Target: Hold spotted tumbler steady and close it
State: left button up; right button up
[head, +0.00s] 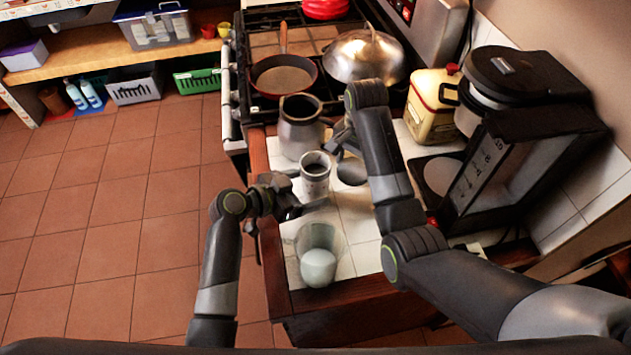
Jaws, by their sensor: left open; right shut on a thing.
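The spotted tumbler (315,183) stands upright on the white tiled counter, pale with dark marks, its dark round mouth uncovered at the top. My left gripper (298,195) is open at the tumbler's left and near side, its fingers close to the wall; I cannot tell whether they touch it. My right gripper (343,146) is to the right of and behind the tumbler, shut on a small grey round piece (352,171) that looks like a lid. The piece is apart from the tumbler's mouth, and the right arm partly hides it.
A clear glass (320,240) with a whitish ball-like thing stands in front of the tumbler. A metal jug (300,128) stands behind it. A pan (283,77) and domed lid (364,58) sit on the stove. A cream canister (433,105) and black coffee machine (525,150) stand right.

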aim_at(315, 157)
pick_arm(q)
jog(key=shift+x, duration=1.4)
pick_arm(e)
jog(key=shift+r, duration=0.5)
pick_arm(q)
jog(key=shift+r, duration=0.1)
jog(key=c, duration=1.5)
jog(key=shift+p, duration=0.3)
jog(key=shift+r, duration=0.2)
pick_arm(e)
jog(key=shift+r, duration=0.15)
pick_arm(q)
jog(key=shift+r+p, duration=3.8)
jog(key=shift+r, duration=1)
pick_arm(e)
notch_tip(315, 157, up, 7)
jog(key=shift+r, duration=0.15)
